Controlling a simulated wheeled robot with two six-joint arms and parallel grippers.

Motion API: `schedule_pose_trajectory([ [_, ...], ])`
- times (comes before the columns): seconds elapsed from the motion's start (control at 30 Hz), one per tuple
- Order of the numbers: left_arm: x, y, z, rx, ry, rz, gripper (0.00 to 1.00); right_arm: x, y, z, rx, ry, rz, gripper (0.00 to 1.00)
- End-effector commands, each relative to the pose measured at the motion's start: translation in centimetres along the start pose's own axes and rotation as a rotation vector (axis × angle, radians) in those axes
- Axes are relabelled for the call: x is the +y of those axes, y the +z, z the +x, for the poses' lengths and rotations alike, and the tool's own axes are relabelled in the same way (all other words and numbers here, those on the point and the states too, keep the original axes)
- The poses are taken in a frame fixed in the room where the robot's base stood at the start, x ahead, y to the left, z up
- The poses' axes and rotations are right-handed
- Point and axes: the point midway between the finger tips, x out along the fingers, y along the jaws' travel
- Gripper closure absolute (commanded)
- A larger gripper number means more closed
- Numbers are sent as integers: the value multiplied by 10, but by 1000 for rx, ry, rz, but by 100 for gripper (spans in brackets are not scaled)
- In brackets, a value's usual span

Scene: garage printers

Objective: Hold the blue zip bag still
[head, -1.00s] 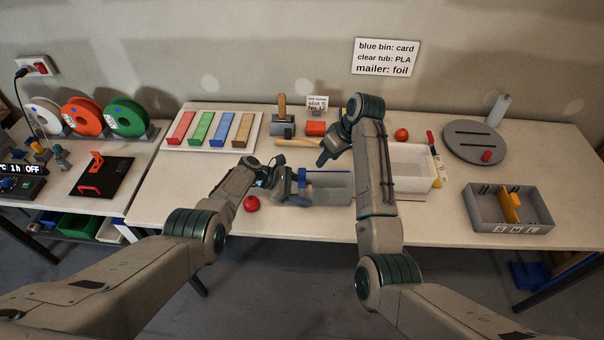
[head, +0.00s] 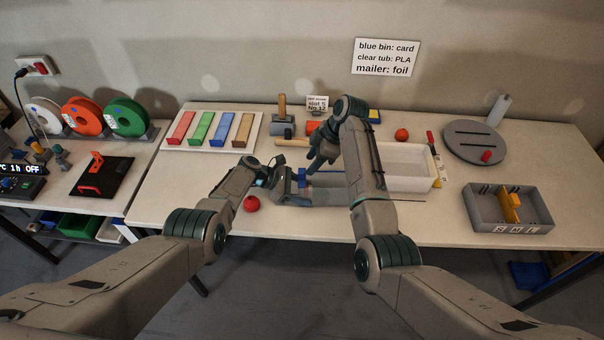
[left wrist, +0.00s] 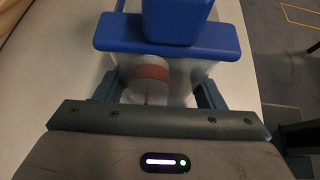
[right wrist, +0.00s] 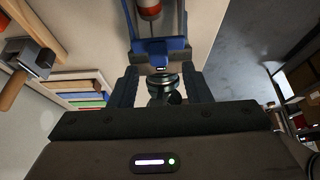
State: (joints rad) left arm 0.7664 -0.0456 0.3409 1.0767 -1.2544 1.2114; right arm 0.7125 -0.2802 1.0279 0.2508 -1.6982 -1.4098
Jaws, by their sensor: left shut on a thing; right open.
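The blue zip bag (head: 325,194) is clear, with a blue zip bar at one end. It lies low over the front middle of the bench, partly hidden by my right arm. In the left wrist view, its blue bar (left wrist: 215,42) and a red-and-white thing inside show close up. My left gripper (head: 290,182) is shut on the bag at the blue end. My right gripper (head: 316,160) is open and empty, above the bag's blue end. In the right wrist view, the bag's blue end (right wrist: 160,46) lies just beyond the open fingers.
A red ball (head: 251,203) lies left of my left gripper. A white tub (head: 415,181) stands right of my right arm, and a grey divided box (head: 480,213) farther right.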

Motion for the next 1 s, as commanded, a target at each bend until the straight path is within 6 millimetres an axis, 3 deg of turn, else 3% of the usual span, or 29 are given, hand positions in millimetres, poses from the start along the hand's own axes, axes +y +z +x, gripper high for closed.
schedule_pose_trajectory([
  [0.33, -2, -4, 1, 4, -2, -4, 83, 0, -1, 43, 1, 0, 0, 56],
  [0.77, -2, -4, 1, 4, -2, -4, 83, 0, 0, 51, 1, 1, 0, 56],
  [0.83, -2, -4, 1, 4, -2, -4, 83, 0, 0, 51, 1, 1, 0, 64],
  [1.0, -2, -4, 1, 4, -2, -5, 82, 0, 0, 51, 1, 1, 0, 98],
])
